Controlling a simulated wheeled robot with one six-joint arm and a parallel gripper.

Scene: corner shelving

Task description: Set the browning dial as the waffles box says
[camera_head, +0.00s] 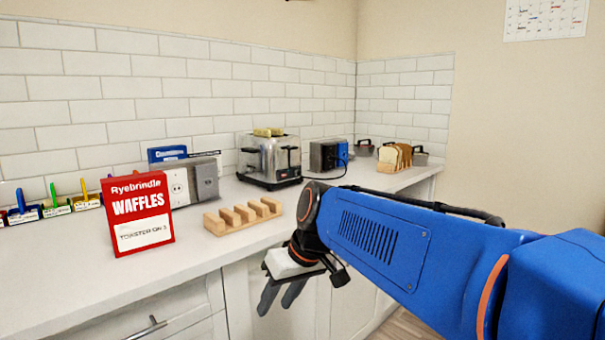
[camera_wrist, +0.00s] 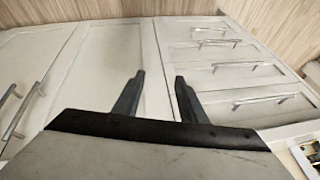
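The red waffles box (camera_head: 137,213) stands upright on the counter at the left. It reads "Ryebrindle WAFFLES", and its white label seems to read "TOASTER ON 3", though the last digit is small and blurred. A silver toaster (camera_head: 270,158) with bread-coloured slices in its top stands further back; I cannot make out a browning dial on it. My gripper (camera_head: 282,298) hangs in front of the counter's edge, pointing down, away from box and toaster. In the wrist view my gripper (camera_wrist: 158,97) has its two fingers apart with nothing between them.
A wooden rack (camera_head: 243,217) lies between box and toaster. A grey outlet unit (camera_head: 192,181) stands behind the box. A black and blue appliance (camera_head: 328,154) and bread in a wooden holder (camera_head: 393,157) are further right. Cabinet fronts (camera_wrist: 110,75) fill the wrist view. The front-left counter is clear.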

